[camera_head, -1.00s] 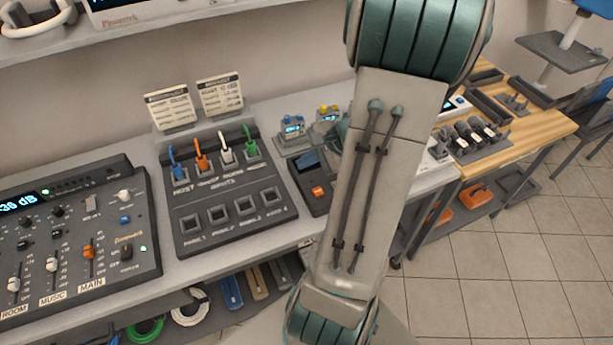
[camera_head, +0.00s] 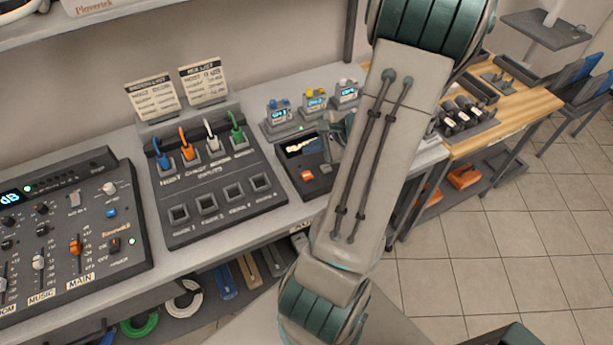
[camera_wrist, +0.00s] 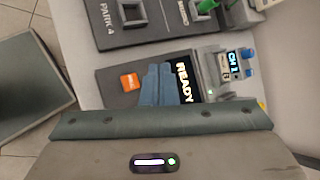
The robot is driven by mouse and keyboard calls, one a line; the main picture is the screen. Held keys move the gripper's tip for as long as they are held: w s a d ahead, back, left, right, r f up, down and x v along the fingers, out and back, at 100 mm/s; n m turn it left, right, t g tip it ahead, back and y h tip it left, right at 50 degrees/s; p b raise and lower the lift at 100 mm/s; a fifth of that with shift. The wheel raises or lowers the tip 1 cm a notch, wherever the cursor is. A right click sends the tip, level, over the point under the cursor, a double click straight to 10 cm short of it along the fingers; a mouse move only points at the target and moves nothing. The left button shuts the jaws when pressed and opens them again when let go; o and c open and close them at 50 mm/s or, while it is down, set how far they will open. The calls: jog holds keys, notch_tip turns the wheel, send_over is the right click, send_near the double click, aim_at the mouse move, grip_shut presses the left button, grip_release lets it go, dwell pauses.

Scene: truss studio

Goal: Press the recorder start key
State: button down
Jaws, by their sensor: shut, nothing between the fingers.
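The recorder (camera_head: 290,163) is a dark flat box on the bench with a lit screen (camera_head: 302,145) and an orange key (camera_head: 306,175). In the wrist view the recorder (camera_wrist: 113,94) shows the orange key (camera_wrist: 130,81) left of my fingers and a screen (camera_wrist: 184,82) reading "READY" to their right. My gripper (camera_wrist: 158,69) is shut and empty, its blue-grey fingers over the recorder between key and screen. In the head view my gripper (camera_head: 327,158) is partly hidden by my arm. I cannot tell whether the fingertips touch the recorder.
Left of the recorder stands a patch panel (camera_head: 215,210) with coloured plugs, then a mixer (camera_head: 75,255) with faders. Small lit units (camera_head: 313,100) stand behind the recorder; one (camera_wrist: 235,65) is close to my fingers in the wrist view. A wooden bench (camera_head: 520,112) is at the right.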

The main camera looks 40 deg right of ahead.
jog(key=b, duration=0.4)
send_over(311, 176)
notch_tip(311, 176, down, 6)
jog(key=shift+d+r, duration=0.1)
jog(key=shift+r, duration=0.15)
jog(key=shift+f+b, duration=0.8)
jog(key=shift+f, duration=0.05)
dwell(0.8)
jog(key=shift+f+b, duration=0.45)
jog(key=shift+b, duration=0.15)
jog(key=shift+f+b, duration=0.35)
jog(key=shift+b, duration=0.05)
dwell(0.4)
dwell(0.4)
jog(key=shift+r+p, duration=0.5)
jog(key=shift+r, duration=0.3)
jog(key=shift+r+p, duration=1.75)
jog(key=shift+r, duration=0.8)
